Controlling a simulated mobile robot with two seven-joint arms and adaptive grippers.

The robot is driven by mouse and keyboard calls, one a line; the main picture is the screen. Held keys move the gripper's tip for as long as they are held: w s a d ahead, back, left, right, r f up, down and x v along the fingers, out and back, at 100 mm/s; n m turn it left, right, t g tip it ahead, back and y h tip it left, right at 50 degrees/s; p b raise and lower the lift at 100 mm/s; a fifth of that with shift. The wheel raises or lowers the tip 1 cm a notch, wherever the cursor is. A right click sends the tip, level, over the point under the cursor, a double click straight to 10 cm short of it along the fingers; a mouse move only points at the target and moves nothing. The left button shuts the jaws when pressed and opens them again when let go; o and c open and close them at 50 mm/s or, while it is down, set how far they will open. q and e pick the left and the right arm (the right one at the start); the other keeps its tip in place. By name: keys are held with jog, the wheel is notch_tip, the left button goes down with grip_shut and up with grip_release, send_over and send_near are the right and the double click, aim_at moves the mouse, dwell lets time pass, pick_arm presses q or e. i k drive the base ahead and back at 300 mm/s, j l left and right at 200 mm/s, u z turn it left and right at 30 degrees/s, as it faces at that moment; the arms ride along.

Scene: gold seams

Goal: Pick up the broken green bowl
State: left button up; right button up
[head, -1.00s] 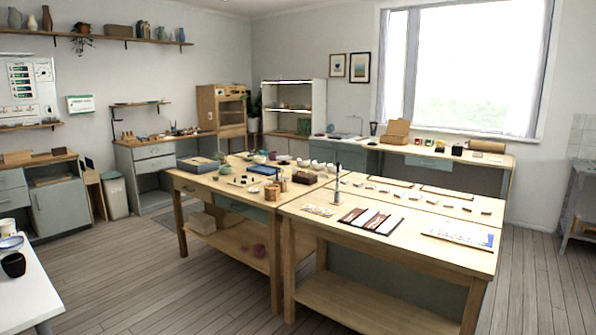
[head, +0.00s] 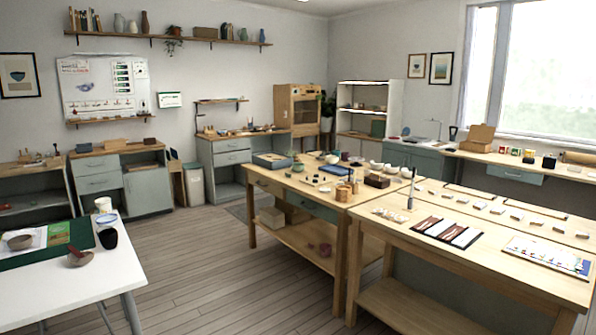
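A small green bowl-like piece (head: 332,159) stands near the far edge of the middle wooden worktable (head: 357,204). It is too small to tell whether it is broken. On the white table (head: 60,292) at the lower left are a brownish bowl (head: 18,242) and another small brownish bowl (head: 80,258) that looks uneven; neither clearly looks green. Neither of my grippers is in view.
A black cup (head: 108,238), a white cup (head: 103,204) and a green mat (head: 72,240) are on the white table. A bin (head: 194,185) stands by the far cabinets. Open wooden floor (head: 205,260) lies between the white table and the worktables.

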aim_at(294, 168)
jog(key=i+j+u, duration=0.1)
jog(key=i+u, duration=0.35)
jog(key=i, duration=2)
jog(key=i+j+z, duration=0.1)
jog(key=i, duration=0.8)
jog(key=i+j+z, duration=0.1)
jog(key=i+z, duration=0.3)
jog(key=i+j+z, duration=1.25)
jog(key=k+l, duration=0.05)
